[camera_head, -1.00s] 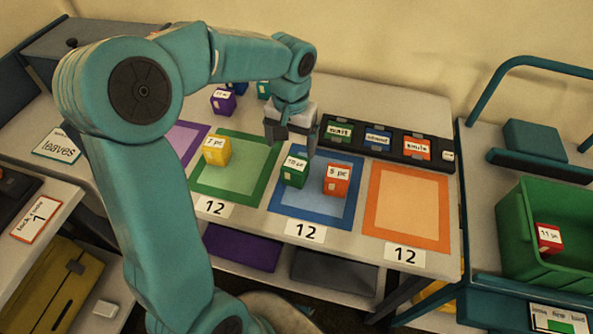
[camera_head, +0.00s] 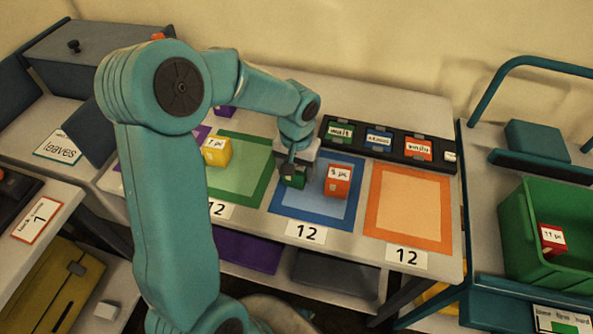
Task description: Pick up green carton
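The green carton (camera_head: 294,180) stands on the blue square mat (camera_head: 313,217), toward its left side. My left gripper (camera_head: 293,168) has come down over it from above, with its fingers at the carton's upper part. The gripper hides the carton's top and label. I cannot tell whether the fingers are closed on it or still apart. The carton appears to rest on the mat. My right gripper is not in view.
An orange carton (camera_head: 338,181) stands close to the right of the green one. A yellow carton (camera_head: 217,151) is on the green mat (camera_head: 228,191). The orange mat (camera_head: 408,241) is empty. A black label rack (camera_head: 400,158) runs behind. A green crate (camera_head: 520,240) holds a red carton (camera_head: 552,239).

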